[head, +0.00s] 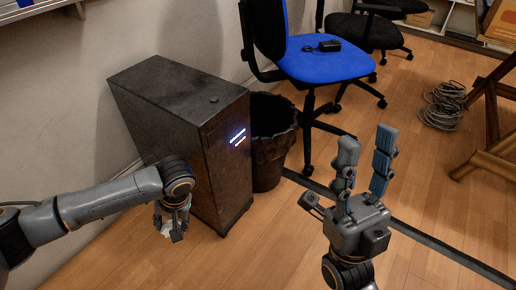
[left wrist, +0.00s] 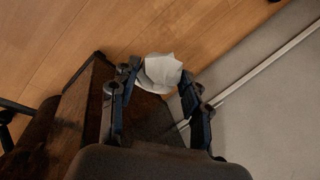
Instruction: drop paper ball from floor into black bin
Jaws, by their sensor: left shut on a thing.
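The white crumpled paper ball (left wrist: 160,71) is between the fingertips of my left gripper (left wrist: 158,82) in the left wrist view. In the head view my left gripper (head: 173,225) is shut on the paper ball (head: 166,232), in front of the dark cabinet and above the floor; the fingers partly hide the ball. The black bin (head: 268,160) stands on the floor just right of the cabinet, its dark mouth facing up. My right gripper (head: 366,165) is open and empty, fingers pointing up, to the right of the bin.
The dark cabinet (head: 160,115) with small lights stands between my left gripper and the bin. A blue office chair (head: 325,62) holding a small black device stands behind the bin. Coiled cable (head: 443,105) and a wooden trestle (head: 490,120) are at right. A dark strip (head: 430,240) crosses the floor.

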